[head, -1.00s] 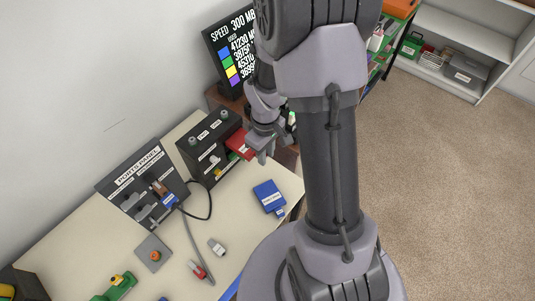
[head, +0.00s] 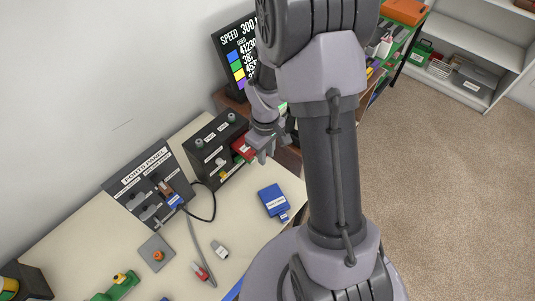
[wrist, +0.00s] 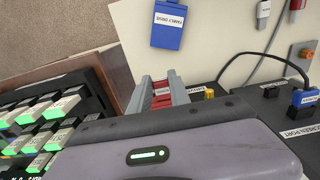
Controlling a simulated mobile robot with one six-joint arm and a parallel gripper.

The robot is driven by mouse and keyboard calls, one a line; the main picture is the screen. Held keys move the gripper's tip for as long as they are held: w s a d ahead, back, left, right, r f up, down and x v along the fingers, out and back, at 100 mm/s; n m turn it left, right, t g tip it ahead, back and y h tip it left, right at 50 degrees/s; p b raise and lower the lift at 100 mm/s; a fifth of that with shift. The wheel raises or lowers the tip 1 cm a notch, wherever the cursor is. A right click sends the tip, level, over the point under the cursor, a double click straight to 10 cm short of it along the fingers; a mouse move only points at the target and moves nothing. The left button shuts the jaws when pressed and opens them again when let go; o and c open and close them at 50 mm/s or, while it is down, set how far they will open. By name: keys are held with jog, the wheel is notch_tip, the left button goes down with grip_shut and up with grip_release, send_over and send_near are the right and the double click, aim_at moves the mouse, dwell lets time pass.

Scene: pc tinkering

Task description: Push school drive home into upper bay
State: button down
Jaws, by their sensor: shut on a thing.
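The red drive (head: 239,147) is at the front of the dark drive box (head: 206,150), with its inner end hidden in the box and its outer part sticking out. My gripper (head: 258,149) is shut on that outer part. In the wrist view, red (wrist: 160,95) shows between the two grey fingers of my gripper (wrist: 166,90). The drive's label is hidden, and the bay opening cannot be seen clearly. A yellow part (head: 223,174) shows low on the box front; it also shows in the wrist view (wrist: 209,93).
A blue drive (head: 273,200) lies on the table near its right edge. The ports panel (head: 140,180), with cables plugged in, stands left of the box. Loose plugs (head: 219,249) lie in front. A screen (head: 235,60) stands behind. Green-lit keys (wrist: 45,125) are close beside my wrist.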

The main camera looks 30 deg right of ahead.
jog(key=shift+w+a+p, duration=0.1)
jog(key=shift+w+a, duration=0.2)
jog(key=shift+w, duration=0.6)
jog(key=shift+w+a+p, duration=0.15)
jog(key=shift+w+a, duration=0.2)
jog(key=shift+w, duration=0.5)
jog(key=shift+w+a+p, duration=0.1)
jog(key=shift+w+a, duration=0.2)
jog(key=shift+w, duration=0.6)
jog(key=c, duration=1.1)
grip_release()
jog(key=shift+c, duration=0.2)
notch_tip(320, 180, up, 5)
jog(key=p, duration=0.4)
jog(key=shift+r, duration=0.1)
